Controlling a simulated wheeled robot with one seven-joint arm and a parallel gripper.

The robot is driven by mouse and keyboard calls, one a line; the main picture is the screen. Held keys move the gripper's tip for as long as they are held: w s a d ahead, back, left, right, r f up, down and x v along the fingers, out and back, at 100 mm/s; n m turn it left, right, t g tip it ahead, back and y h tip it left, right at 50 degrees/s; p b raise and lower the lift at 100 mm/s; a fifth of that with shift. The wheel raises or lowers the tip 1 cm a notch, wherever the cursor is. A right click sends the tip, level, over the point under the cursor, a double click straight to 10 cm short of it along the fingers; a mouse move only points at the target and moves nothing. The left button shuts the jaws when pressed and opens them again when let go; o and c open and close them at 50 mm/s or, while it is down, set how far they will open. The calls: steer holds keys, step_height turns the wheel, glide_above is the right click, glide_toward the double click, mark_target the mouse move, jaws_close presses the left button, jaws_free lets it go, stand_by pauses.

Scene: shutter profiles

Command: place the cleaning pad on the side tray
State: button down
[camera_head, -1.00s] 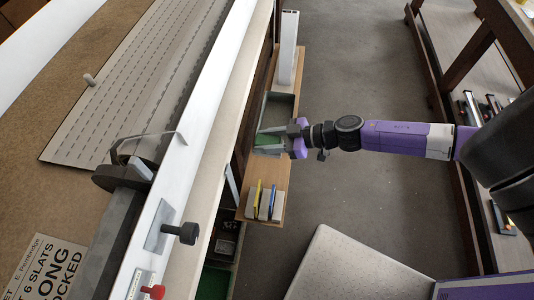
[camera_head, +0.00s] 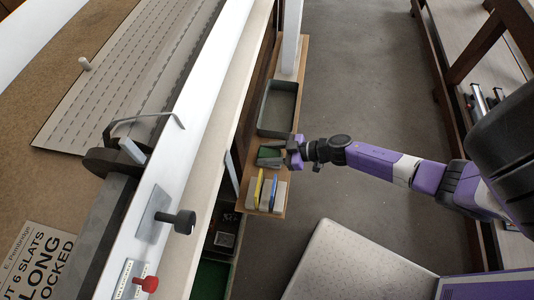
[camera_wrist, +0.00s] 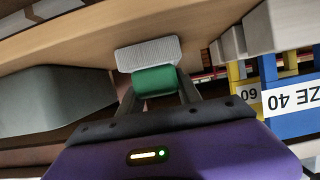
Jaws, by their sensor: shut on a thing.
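The cleaning pad (camera_wrist: 149,54) has a pale ribbed face and a green body. My gripper (camera_wrist: 155,88) is shut on the green body in the wrist view. The grey side tray (camera_head: 264,127) is an open rectangular tray on the wooden side shelf. The pad is outside the tray, between it and the upright blocks. I cannot tell whether the pad touches the shelf.
Upright grey blocks with yellow and blue plates (camera_head: 266,193) stand close to the pad on the side shelf (camera_head: 288,143). A white post (camera_head: 291,38) stands beyond the tray. The long bench (camera_head: 208,140) runs left of the shelf. Open floor (camera_head: 360,75) lies to the right.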

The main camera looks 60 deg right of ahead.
steer(key=c, duration=0.8)
jaws_free()
steer(key=shift+f, duration=0.1)
steer(key=shift+c, duration=0.2)
steer(key=shift+r, duration=0.25)
steer(key=v, duration=1.2)
steer(key=s+a+r+m+t+h, duration=0.1)
steer(key=s+a+r, duration=0.3)
steer(key=a+r, duration=0.7)
steer(key=s+a+r+m+t+h, duration=0.1)
steer(key=s+a+r+m+h, duration=0.2)
steer(key=a+r, duration=0.8)
steer(key=shift+s+a+r+h, duration=0.3)
steer(key=shift+s+a+r, duration=0.1)
steer(key=shift+s+a, duration=0.4)
